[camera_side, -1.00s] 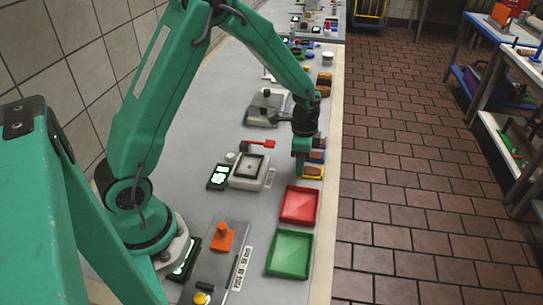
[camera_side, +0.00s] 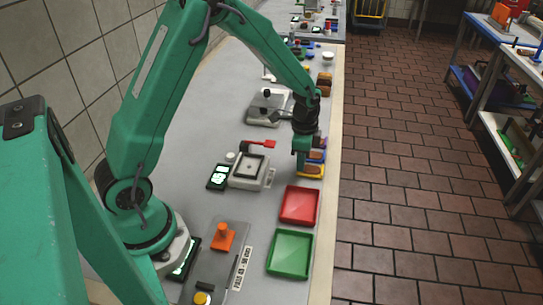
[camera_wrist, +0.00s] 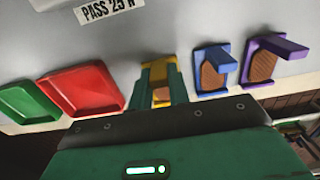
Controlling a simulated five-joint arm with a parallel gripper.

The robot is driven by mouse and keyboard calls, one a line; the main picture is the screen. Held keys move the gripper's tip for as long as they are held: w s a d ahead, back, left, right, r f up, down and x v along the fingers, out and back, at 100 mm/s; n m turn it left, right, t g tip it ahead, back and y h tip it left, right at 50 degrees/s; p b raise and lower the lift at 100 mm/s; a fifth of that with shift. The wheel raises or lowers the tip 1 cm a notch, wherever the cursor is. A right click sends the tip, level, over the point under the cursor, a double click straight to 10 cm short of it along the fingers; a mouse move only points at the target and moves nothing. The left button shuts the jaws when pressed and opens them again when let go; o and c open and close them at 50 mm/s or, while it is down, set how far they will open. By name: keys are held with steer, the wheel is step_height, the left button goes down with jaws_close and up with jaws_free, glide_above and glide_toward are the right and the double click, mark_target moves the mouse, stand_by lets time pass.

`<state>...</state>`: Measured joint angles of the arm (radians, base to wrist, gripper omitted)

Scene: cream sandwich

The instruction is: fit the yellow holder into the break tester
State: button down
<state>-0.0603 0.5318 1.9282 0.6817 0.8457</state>
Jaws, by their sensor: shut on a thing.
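The yellow holder (camera_side: 314,172) is at the right edge of the bench. It also shows in the wrist view (camera_wrist: 157,77), with a brown biscuit piece in it. My gripper (camera_wrist: 161,93) is shut on it, one green finger on each side. In the side view, my gripper (camera_side: 301,165) partly covers the holder. I cannot tell whether the holder is touching the bench. The break tester appears to be the pale grey device (camera_side: 240,181) with a dark-rimmed recess and a red lever (camera_side: 262,144), to the left of my gripper.
A blue holder (camera_wrist: 209,68) and a purple holder (camera_wrist: 276,47) stand to the right in the wrist view. A red tray (camera_side: 300,205) and a green tray (camera_side: 290,252) lie nearer the camera. A lit display (camera_side: 217,177) sits beside the tester. Bare bench separates tester and gripper.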

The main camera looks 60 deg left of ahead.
steer(key=r, duration=0.4)
steer(key=shift+d, duration=0.25)
steer(key=s+d+r, duration=0.5)
steer(key=d+r, duration=0.1)
steer(key=d, duration=0.4)
steer(key=shift+s+r, duration=0.2)
steer(key=shift+r, duration=0.05)
steer(key=shift+a, duration=0.1)
steer(key=s+a+r+n, duration=0.1)
steer(key=s+a+n, duration=0.1)
steer(key=s+n, duration=0.4)
steer(key=s+a+r+n, duration=0.2)
steer(key=s+n, duration=0.4)
steer(key=n, duration=0.6)
steer(key=shift+s+r, duration=0.15)
steer(key=shift+a, duration=0.15)
steer(key=w+a+f, duration=0.1)
steer(key=a+f, duration=0.1)
steer(key=a, duration=0.1)
steer(key=w+a+f, duration=0.1)
steer(key=a+f, duration=0.1)
steer(key=a, duration=0.2)
steer(key=w+a+f, duration=0.1)
steer(key=a+f, duration=0.2)
steer(key=a, duration=0.1)
steer(key=shift+w, duration=0.15)
steer(key=shift+f, duration=0.1)
